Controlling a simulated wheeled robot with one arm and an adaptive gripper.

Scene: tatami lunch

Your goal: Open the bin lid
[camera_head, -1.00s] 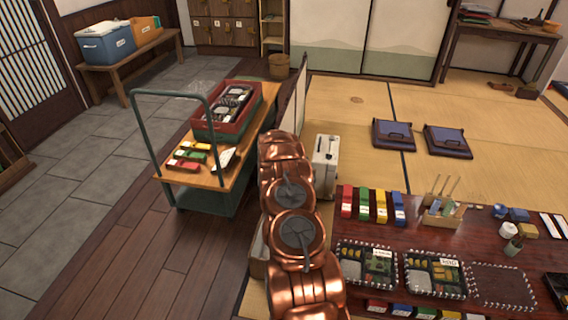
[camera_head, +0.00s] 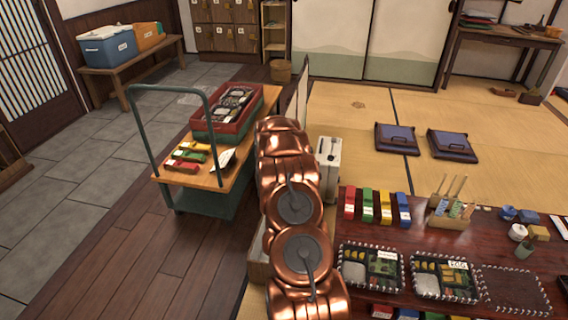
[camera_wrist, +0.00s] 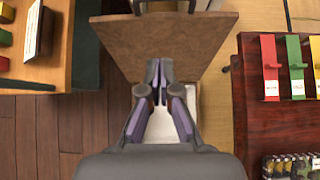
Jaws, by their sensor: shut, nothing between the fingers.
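In the wrist view a brown panel, which looks like the bin lid (camera_wrist: 165,35), is tilted up. In the head view my copper arm hides the lid and gripper; only a pale side of what seems the bin (camera_head: 257,268) shows beside the arm.
A green-framed trolley (camera_head: 222,178) with a red crate (camera_head: 228,130) stands to the left. The low dark table (camera_head: 440,230) with bento trays and coloured boxes is close on the right. A pale upright box (camera_head: 328,160) stands behind my arm. Wooden floor is clear at front left.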

